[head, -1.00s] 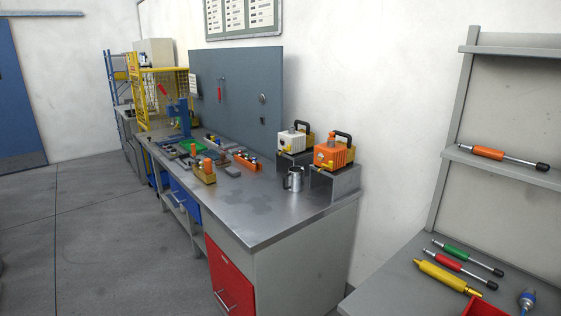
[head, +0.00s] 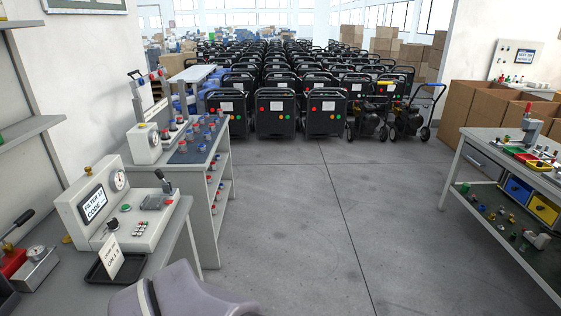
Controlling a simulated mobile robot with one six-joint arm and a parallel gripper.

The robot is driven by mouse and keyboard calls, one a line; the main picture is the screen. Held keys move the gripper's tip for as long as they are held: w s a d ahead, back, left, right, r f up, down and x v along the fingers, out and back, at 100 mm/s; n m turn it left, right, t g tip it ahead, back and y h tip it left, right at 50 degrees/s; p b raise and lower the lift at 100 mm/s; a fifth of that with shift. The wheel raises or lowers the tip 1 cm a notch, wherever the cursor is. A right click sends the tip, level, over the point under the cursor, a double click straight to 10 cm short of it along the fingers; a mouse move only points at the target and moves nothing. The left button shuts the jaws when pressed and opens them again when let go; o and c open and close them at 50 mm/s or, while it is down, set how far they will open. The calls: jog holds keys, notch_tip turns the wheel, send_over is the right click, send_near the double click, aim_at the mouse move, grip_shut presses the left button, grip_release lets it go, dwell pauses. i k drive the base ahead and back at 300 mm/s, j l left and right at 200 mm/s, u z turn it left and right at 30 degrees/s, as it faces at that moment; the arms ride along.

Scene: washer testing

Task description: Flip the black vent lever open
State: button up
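No lever in view is marked as a vent lever, so I cannot tell which one it is. One black-tipped lever (head: 167,182) stands up from the right end of a white console in the head view. The console (head: 97,205) has a round gauge and a small screen. Another lever with a black grip (head: 17,227) slants up from a red base at the far left. A smooth grey part of my arm shows at the bottom; my gripper is out of view.
A shelved bench (head: 222,165) with several small parts stands behind the console. A card in a black tray (head: 90,270) sits before the console. Another bench (head: 487,152) stands right. Rows of black machines (head: 275,112) fill the back. The middle floor is clear.

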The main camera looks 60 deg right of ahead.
aim_at(158, 172)
jog(key=z, duration=1.1)
jog(key=i+l+z, duration=0.15)
jog(key=i, duration=0.35)
jog(key=i+l+z, duration=0.15)
jog(key=i, duration=0.4)
